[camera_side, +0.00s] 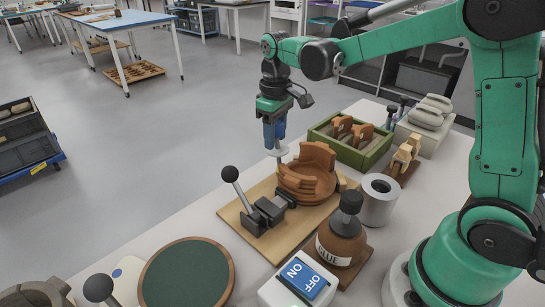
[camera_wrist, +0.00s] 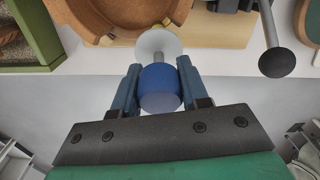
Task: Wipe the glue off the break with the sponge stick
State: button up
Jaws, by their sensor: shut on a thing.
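My gripper (camera_side: 274,130) is shut on the blue handle of the sponge stick, which shows between the fingers in the wrist view (camera_wrist: 160,85). A pale disc (camera_wrist: 158,45) sits on the stick beyond the handle. In the side view the stick points down, its lower end close beside the left edge of the broken terracotta pot (camera_side: 308,176). I cannot tell whether it touches. The pot shows partly at the top of the wrist view (camera_wrist: 95,20). Its wall stands high at the back and is stepped and broken toward the front. No glue on the break can be made out.
The pot sits on a wooden board (camera_side: 235,216) with a black-knobbed clamp (camera_side: 262,212) in front.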

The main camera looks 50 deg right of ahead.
jog(key=shift+s+a+r, duration=0.15)
jog(key=shift+a, duration=0.1)
jog(key=shift+r, duration=0.15)
notch_tip(320, 180, up, 8)
jog(key=w, duration=0.2)
jog(key=shift+a, duration=0.2)
dwell(0.7)
jog(key=shift+r, duration=0.1)
dwell(0.4)
